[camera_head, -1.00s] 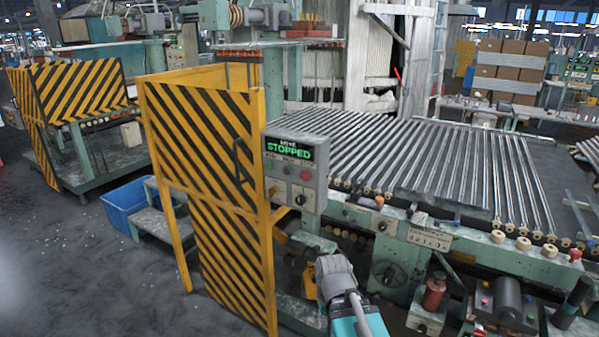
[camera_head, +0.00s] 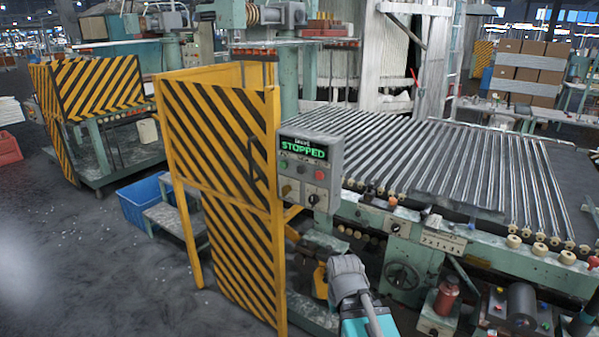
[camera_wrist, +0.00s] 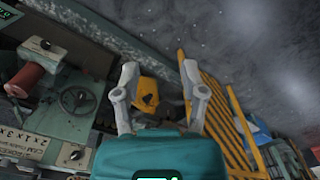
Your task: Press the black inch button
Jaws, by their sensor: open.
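A grey control box (camera_head: 310,170) with a lit green "STOPPED" display (camera_head: 304,149) is fixed beside the yellow-black striped guard in the head view. Its face carries a green button (camera_head: 284,163), red buttons and a dark round knob or button (camera_head: 313,199) at the lower right. The labels are too small to read, so I cannot tell which control is the black inch button. My gripper (camera_wrist: 157,72) is open, its two grey fingers apart in the wrist view. In the head view my arm's end is below and right of the box, apart from it.
The striped guard (camera_head: 232,200) stands left of the box. The roller conveyor (camera_head: 440,160) extends right, with a handwheel (camera_head: 402,276) and a red cylinder (camera_head: 447,296) below. A yellow part (camera_wrist: 147,95) shows between my fingers. A blue bin (camera_head: 140,200) sits on open floor at left.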

